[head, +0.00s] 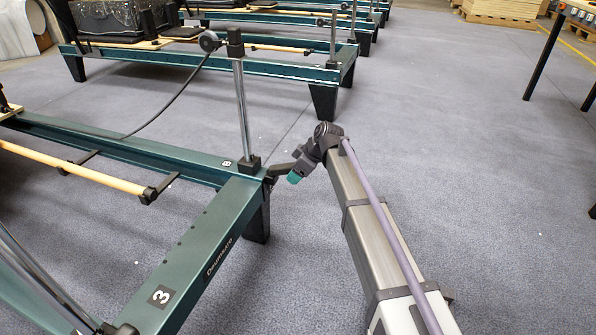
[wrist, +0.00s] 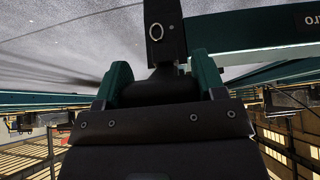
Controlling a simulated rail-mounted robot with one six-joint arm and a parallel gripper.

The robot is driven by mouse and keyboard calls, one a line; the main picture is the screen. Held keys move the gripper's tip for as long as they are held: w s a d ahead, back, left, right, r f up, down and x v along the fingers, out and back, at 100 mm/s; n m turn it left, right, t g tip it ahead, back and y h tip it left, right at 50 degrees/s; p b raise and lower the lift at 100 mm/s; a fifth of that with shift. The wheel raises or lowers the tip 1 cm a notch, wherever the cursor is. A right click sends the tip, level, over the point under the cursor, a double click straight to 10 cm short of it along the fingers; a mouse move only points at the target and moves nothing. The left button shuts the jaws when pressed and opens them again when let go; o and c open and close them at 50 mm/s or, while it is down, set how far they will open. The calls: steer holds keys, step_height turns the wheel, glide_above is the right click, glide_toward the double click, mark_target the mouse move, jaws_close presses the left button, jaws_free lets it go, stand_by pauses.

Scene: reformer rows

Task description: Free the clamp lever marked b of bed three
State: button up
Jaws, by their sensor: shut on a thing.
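Bed three, a teal steel frame with a "3" plate (head: 160,296), runs along the left of the head view. A small plate marked B (head: 227,163) sits near its corner, by the foot of an upright chrome post (head: 242,110). The clamp lever (head: 279,171) is a dark bar sticking out from that corner. My gripper (head: 291,175) is at its outer end. In the wrist view the black lever (wrist: 164,30), with a pale ring mark, stands between the two green fingers of my gripper (wrist: 160,68), which are shut on it. The lever's gripped end is hidden.
A second teal bed (head: 270,68) stands behind, with more beds beyond. A dark cable (head: 175,98) hangs from the pulley on the post. A black-legged table (head: 545,55) is at upper right. The grey floor (head: 430,140) between is clear.

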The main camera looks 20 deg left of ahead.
steer(key=o, duration=1.3)
steer(key=shift+a, duration=0.2)
steer(key=p+v, duration=0.9)
steer(key=v, duration=0.1)
steer(key=shift+d+r, duration=0.25)
steer(key=shift+d, duration=0.05)
